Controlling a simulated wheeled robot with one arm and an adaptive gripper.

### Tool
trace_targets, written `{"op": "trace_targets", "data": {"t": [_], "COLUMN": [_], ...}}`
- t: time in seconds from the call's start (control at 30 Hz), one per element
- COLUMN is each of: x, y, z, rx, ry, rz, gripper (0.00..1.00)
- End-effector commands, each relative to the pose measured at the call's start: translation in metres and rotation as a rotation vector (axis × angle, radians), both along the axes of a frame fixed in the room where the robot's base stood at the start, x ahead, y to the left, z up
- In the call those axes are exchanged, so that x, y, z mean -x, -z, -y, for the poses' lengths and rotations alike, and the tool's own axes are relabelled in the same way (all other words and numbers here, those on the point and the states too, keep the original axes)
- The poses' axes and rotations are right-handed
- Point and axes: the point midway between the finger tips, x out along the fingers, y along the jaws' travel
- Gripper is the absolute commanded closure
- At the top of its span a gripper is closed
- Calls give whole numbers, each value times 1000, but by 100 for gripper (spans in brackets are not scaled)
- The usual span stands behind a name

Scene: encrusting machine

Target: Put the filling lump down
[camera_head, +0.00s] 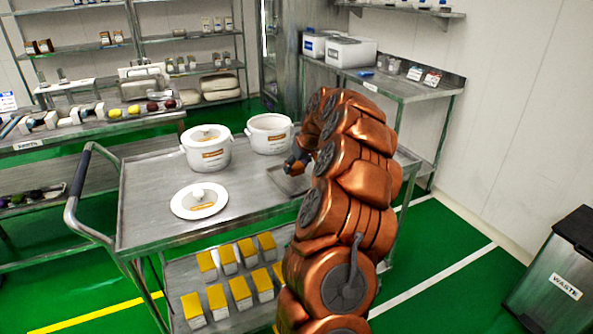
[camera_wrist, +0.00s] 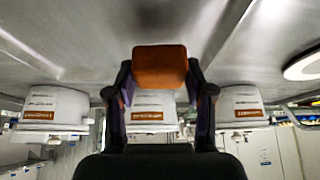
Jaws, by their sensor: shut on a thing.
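The filling lump (camera_wrist: 160,68) is an orange-brown block in the wrist view. My gripper (camera_wrist: 160,85) is shut on it, one dark finger on each side. The grey metal top of the cart (camera_wrist: 60,50) fills the upper part of that view. I cannot tell whether the lump touches a surface. In the head view my gripper (camera_head: 297,163) is low over the right part of the cart (camera_head: 145,215), above a shallow metal tray (camera_head: 284,186). My copper arm hides part of that area, and the lump is not clear there.
A lidded white pot (camera_head: 206,150) and an open white pot (camera_head: 268,134) stand on the cart. A white lid (camera_head: 199,203) lies in front. Three labelled white pots show in the wrist view (camera_wrist: 55,105). Yellow-topped boxes (camera_head: 228,260) fill the lower shelf. The cart's left half has bare room.

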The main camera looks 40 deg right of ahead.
Motion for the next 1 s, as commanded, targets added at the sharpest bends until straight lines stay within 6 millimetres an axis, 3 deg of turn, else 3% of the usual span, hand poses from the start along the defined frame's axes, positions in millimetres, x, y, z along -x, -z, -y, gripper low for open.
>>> {"op": "trace_targets", "data": {"t": [0.17,0.57,0.6,0.8,1.0], "x": [1,0,0,0,0], "y": [20,26,25,25,25], "z": [0,0,0,0,0], "rx": [-1,0,1,0,0], "ry": [1,1,0,0,0], "rz": [-2,-1,-1,-1,-1], "gripper": [84,84,44,24,22]}}
